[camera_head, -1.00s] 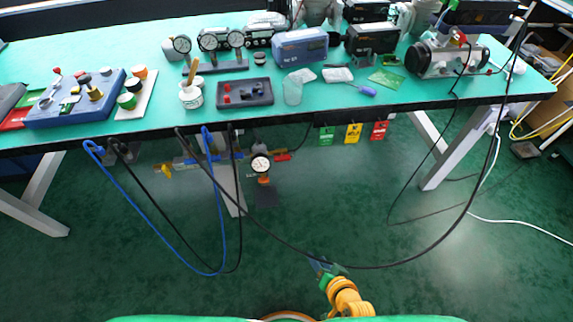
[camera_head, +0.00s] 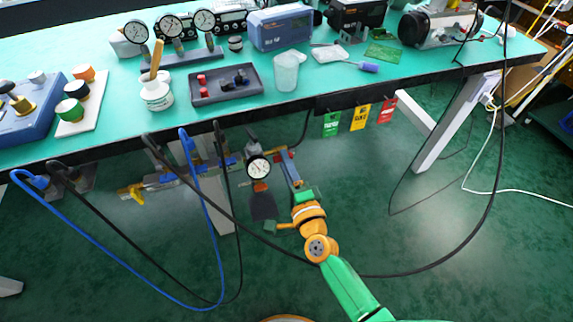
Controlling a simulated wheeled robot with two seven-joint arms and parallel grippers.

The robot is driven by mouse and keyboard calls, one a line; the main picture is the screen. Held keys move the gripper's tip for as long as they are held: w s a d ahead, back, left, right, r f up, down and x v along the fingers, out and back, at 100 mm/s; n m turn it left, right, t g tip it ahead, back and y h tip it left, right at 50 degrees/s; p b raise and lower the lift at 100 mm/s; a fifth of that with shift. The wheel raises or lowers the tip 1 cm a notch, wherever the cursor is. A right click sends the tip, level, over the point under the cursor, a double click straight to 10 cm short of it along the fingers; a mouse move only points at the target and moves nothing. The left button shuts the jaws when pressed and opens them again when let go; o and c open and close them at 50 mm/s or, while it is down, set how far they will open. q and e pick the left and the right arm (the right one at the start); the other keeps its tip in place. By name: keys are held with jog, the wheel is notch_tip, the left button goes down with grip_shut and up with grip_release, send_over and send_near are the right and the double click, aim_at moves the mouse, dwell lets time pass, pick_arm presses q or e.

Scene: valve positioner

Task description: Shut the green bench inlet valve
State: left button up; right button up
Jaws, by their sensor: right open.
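Under the bench edge runs a pipe assembly (camera_head: 170,180) with a yellow lever (camera_head: 131,192) at its left end and a round white dial gauge (camera_head: 258,167) near its right end. Below the gauge is an orange part with a dark bowl (camera_head: 263,206). I cannot clearly make out a green valve handle on it. My right gripper (camera_head: 290,167), on the green and orange arm, is just right of the gauge, at the assembly's right end. It is open; its fingers overlap a red part there, and I cannot tell whether they touch it. My left gripper is not in view.
Blue and black hoses loop down in front of the assembly; a long black hose passes behind or beside my arm. Green, yellow and red tags (camera_head: 360,117) hang right of the gripper. The bench top (camera_head: 215,110) overhangs the piping. Floor space lies open at the right.

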grip_shut()
jog(key=shift+n, duration=0.4)
jog(key=n+p, duration=0.4)
jog(key=n, duration=1.2)
jog(key=shift+f+n, duration=0.1)
jog(key=shift+n, duration=0.6)
grip_release()
